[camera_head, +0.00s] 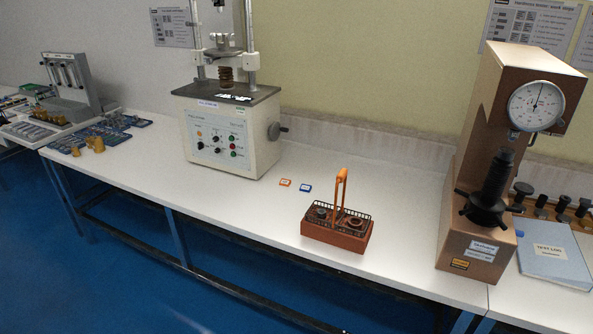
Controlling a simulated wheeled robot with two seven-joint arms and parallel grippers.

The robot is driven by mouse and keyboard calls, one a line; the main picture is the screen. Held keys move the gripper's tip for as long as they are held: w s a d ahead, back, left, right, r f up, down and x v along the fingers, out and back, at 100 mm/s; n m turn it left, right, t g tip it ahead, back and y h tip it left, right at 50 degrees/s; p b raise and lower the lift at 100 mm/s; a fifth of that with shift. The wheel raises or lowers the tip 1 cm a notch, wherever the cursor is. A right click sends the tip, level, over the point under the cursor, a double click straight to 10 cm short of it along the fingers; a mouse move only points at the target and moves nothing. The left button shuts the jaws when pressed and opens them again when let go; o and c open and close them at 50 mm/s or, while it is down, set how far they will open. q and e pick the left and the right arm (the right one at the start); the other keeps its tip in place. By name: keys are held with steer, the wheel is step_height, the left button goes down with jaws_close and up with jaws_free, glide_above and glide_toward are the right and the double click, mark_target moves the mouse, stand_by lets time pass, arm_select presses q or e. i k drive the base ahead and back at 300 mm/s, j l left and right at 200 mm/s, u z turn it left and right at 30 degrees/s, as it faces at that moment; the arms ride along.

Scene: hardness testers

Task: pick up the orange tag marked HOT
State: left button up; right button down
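A small orange tag (285,183) lies flat on the white bench, between the large grey testing machine and the brown carrier. It has a pale label whose lettering is too small to read. A blue tag (305,188) of like size lies just to its right, a small gap apart. Neither of my grippers is in the head view, and nothing touches the orange tag.
A brown carrier (336,238) with an upright orange handle stands right and in front of the tags. The grey machine (229,130) stands behind left. A brown dial tester (503,140) and a blue folder (553,252) are at right. The bench (240,215) is clear in front of the tags.

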mark_target(284, 182)
steer(key=i+l, duration=0.15)
steer(key=i, duration=0.35)
steer(key=i+l, duration=0.2)
steer(key=i, duration=0.3)
